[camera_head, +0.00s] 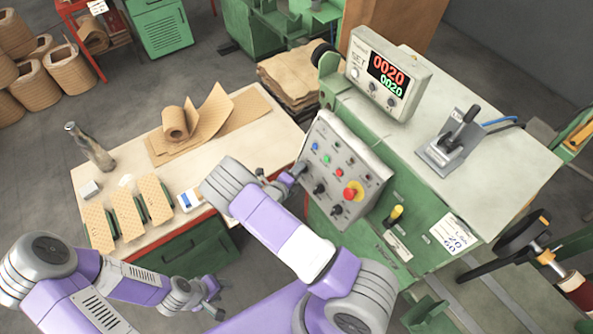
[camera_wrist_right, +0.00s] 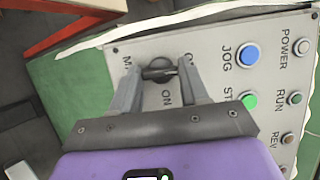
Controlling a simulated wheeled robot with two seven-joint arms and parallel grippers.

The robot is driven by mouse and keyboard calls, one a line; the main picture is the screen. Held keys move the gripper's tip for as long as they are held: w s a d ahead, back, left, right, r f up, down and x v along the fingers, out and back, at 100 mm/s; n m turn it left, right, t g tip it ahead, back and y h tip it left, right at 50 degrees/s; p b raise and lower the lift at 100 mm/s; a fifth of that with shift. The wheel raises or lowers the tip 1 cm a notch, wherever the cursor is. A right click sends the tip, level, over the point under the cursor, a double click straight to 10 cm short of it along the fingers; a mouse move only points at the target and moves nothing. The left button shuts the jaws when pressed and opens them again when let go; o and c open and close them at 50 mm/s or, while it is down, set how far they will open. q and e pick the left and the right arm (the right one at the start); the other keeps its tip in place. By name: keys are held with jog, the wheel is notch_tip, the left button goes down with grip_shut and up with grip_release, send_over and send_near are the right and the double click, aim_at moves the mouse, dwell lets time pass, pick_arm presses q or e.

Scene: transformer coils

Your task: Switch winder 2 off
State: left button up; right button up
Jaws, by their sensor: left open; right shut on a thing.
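The grey control panel (camera_head: 345,170) on the green winder carries coloured buttons, black knobs and a red emergency stop on yellow (camera_head: 352,192). My right gripper (camera_head: 299,170) is at the panel's left edge. In the right wrist view, its fingers (camera_wrist_right: 160,82) are shut on a black rotary switch (camera_wrist_right: 158,69), one finger on each side. One ON label shows below the switch; other lettering beside it is partly hidden by the fingers. No winder number is readable. My left gripper (camera_head: 217,298) is open and empty, low in front of the workbench.
A display box (camera_head: 390,72) reads 0020 in red and green. The workbench (camera_head: 235,160) holds brown paper, a bottle (camera_head: 90,148) and flat coil pieces (camera_head: 128,208). Blue JOG (camera_wrist_right: 247,54) and green (camera_wrist_right: 249,101) buttons sit near the right finger.

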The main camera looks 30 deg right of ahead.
dwell(0.3)
jog(key=o, duration=1.1)
jog(key=shift+c, duration=0.2)
jog(key=v, duration=0.7)
jog(key=shift+s+a, duration=0.15)
jog(key=shift+a, duration=0.1)
jog(key=shift+r, duration=0.1)
